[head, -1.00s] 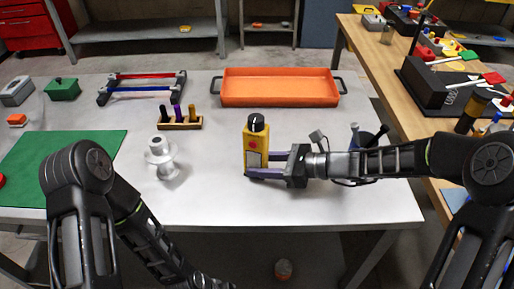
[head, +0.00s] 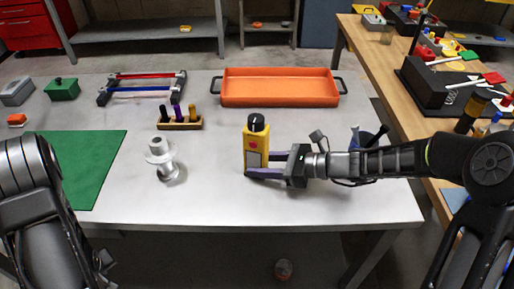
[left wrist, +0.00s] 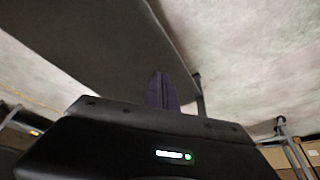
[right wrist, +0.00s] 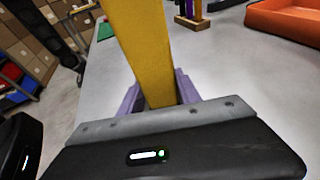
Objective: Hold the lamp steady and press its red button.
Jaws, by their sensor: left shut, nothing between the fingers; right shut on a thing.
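The lamp (head: 255,138) is a yellow upright box with a black knob on top and a red button (head: 252,142) on its front. It stands on the grey table. My right gripper (head: 256,166) is shut on the lamp's lower part from the right; the right wrist view shows the yellow body (right wrist: 143,50) between the purple fingers. My left gripper is out of the head view; only its arm shows at the lower left. In the left wrist view its fingers (left wrist: 160,90) are together and empty, with the underside of a dark surface above.
An orange tray (head: 280,101) lies behind the lamp. A grey spool (head: 164,160) and a wooden holder with pegs (head: 180,124) stand to its left. A green mat (head: 100,160) lies at far left. The table between spool and lamp is clear.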

